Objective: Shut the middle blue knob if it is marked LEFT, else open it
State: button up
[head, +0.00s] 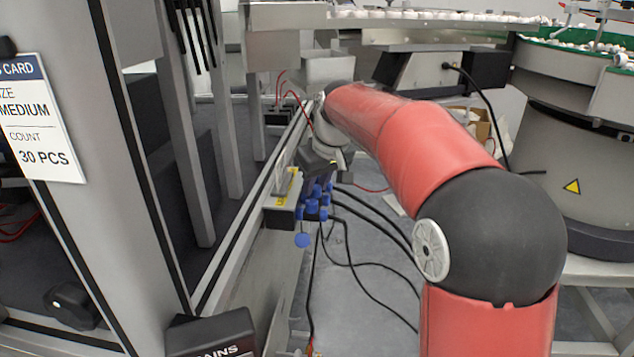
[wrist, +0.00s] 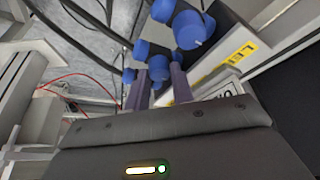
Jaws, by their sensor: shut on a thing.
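A yellow label (wrist: 241,52) beside the knobs shows the letters "LE"; the rest is cut off from reading. Whether the held knob is the middle one is hard to tell, as my gripper hides part of the row.
Black hoses (head: 375,215) run from the knobs across the floor. A grey frame post (head: 80,150) stands at left, and a round feeder (head: 590,150) at right. A red cable (wrist: 75,90) shows in the wrist view.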

jog(key=m+h, duration=0.1)
jog(key=m, duration=0.1)
jog(key=m+h, duration=0.1)
jog(key=m, duration=0.2)
jog(key=shift+a+m+t, duration=0.2)
jog(key=shift+m+t, duration=0.1)
jog(key=shift+t, duration=0.1)
jog(key=shift+m+h, duration=0.9)
jog(key=shift+m, duration=1.3)
jog(key=o, duration=0.7)
jog(key=v, duration=0.8)
jog(key=shift+w, duration=0.15)
jog(key=shift+a, duration=0.1)
